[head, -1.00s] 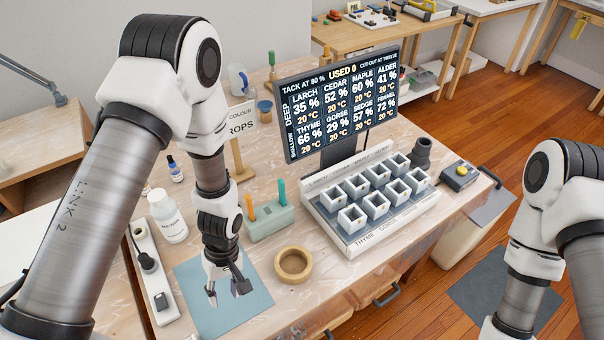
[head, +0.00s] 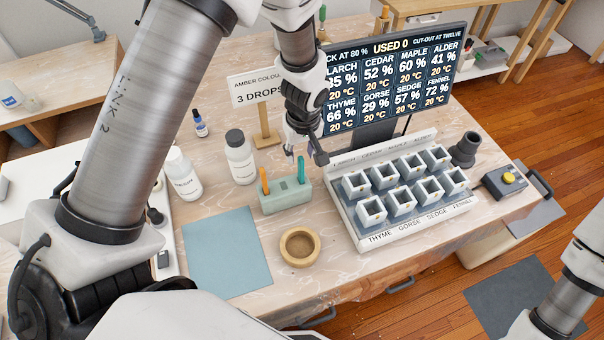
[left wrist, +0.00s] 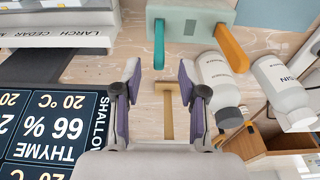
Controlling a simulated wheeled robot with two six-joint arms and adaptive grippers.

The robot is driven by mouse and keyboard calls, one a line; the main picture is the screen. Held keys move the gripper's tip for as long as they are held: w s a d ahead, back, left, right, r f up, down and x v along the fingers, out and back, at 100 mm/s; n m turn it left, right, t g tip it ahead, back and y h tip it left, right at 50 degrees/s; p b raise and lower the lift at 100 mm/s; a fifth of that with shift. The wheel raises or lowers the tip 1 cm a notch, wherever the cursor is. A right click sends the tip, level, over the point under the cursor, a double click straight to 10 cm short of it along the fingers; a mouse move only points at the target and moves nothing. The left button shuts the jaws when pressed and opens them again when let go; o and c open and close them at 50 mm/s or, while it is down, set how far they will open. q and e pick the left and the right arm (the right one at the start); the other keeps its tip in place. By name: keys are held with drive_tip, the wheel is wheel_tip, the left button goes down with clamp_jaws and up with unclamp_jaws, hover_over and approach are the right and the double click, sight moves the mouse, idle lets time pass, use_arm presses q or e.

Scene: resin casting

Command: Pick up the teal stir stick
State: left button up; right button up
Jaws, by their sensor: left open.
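The teal stir stick (head: 301,168) stands upright in the right part of a pale green holder (head: 287,198). An orange stick (head: 265,181) stands in the same holder, to its left. My left gripper (head: 304,155) is open and empty, close behind and above the teal stick in the head view. In the left wrist view, the teal stick (left wrist: 159,46) lies ahead of the gap between the open fingers (left wrist: 160,86), apart from both. The orange stick (left wrist: 231,48) is off to the right there. My right gripper is out of view; only part of that arm shows.
A wooden ring-shaped dish (head: 298,247) and a blue mat (head: 228,252) lie in front of the holder. White bottles (head: 240,158) stand left, a sign (head: 257,90) behind. A mould rack (head: 375,235) and screen (head: 392,75) stand right.

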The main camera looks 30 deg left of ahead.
sight(301, 158)
use_arm(q)
drive_tip(key=f, duration=0.3)
drive_tip(key=shift+w+f, duration=0.2)
drive_tip(key=shift+s+a, duration=0.1)
drive_tip(key=shift+s, duration=0.05)
clamp_jaws()
drive_tip(key=shift+r, duration=0.1)
wheel_tip(301, 158, up, 10)
drive_tip(key=shift+b, duration=0.5)
